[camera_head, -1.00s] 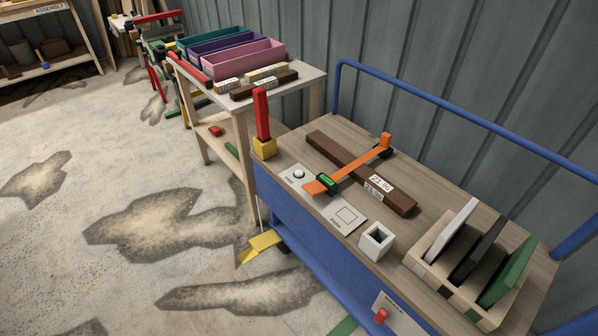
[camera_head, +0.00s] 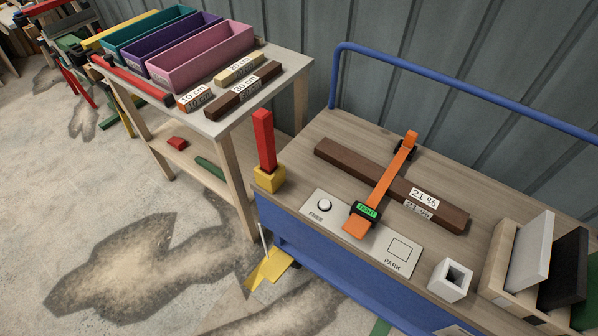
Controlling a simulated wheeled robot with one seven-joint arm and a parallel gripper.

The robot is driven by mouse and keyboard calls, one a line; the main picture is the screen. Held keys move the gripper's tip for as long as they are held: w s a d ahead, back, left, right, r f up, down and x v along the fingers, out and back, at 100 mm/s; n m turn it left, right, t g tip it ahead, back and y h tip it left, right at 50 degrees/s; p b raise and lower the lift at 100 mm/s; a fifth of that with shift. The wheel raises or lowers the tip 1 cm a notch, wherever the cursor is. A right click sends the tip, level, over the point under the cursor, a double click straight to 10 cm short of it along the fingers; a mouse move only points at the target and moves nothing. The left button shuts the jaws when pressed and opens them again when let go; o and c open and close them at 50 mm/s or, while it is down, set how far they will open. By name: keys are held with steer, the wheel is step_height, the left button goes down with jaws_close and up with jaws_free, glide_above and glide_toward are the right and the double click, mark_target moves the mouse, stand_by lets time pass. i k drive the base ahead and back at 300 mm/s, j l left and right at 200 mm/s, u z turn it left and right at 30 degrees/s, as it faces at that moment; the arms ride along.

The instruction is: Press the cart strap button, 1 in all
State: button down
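The orange strap (camera_head: 384,190) crosses over a dark brown beam (camera_head: 340,162) on top of the blue cart. A dark buckle with a green lit label (camera_head: 367,210), which seems to read TIGHT, sits near the strap's front end. A round white button (camera_head: 324,205) is on a pale plate left of the buckle, above the word FREE. An empty square outline (camera_head: 398,251) marked PARK is on the plate's right part. My gripper is not in view.
A yellow block (camera_head: 270,179) with a red upright bar (camera_head: 264,138) stands at the cart's left corner. A hollow white block (camera_head: 450,280) and a rack with upright panels (camera_head: 529,250) are at right. A blue rail (camera_head: 450,92) runs behind. A wooden table (camera_head: 217,127) with bins adjoins at left.

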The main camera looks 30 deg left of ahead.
mark_target(324, 204)
steer(key=j+z, duration=0.3)
steer(key=j, duration=2.1)
steer(key=i, duration=0.1)
